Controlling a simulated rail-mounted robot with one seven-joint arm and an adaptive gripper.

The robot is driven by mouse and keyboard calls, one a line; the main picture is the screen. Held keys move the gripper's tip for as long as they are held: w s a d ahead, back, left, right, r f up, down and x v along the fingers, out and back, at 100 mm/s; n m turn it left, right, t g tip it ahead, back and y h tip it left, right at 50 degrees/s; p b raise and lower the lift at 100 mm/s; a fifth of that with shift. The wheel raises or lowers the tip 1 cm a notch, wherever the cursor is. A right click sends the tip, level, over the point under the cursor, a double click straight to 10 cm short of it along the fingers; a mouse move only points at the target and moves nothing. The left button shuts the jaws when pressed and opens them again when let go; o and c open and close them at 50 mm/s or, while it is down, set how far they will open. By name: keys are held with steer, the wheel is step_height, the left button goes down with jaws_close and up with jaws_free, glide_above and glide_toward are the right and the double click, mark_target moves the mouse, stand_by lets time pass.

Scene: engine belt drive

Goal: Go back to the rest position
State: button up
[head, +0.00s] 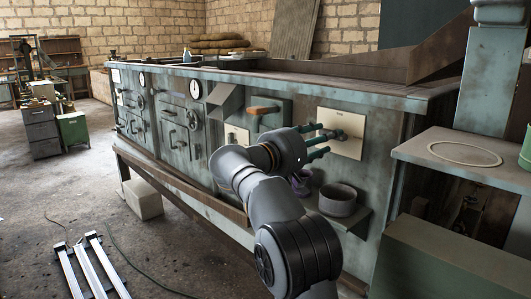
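My arm reaches up from the bottom middle of the head view, in front of the long green-grey machine bench (370,97). Its dark rounded end section is close in front of a cream panel (350,122). Teal rod-like parts show between that end section and the panel. I cannot tell whether they belong to my gripper or to the bench. My gripper's fingertips cannot be made out clearly, nor whether they hold anything. No belt can be clearly identified.
A round grey bowl (338,203) sits on a small ledge below the panel, with a small purple item (300,184) beside it. An orange-brown handle (263,110) sticks out from the bench.

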steer(key=x, duration=0.4)
stand_by(0.3)
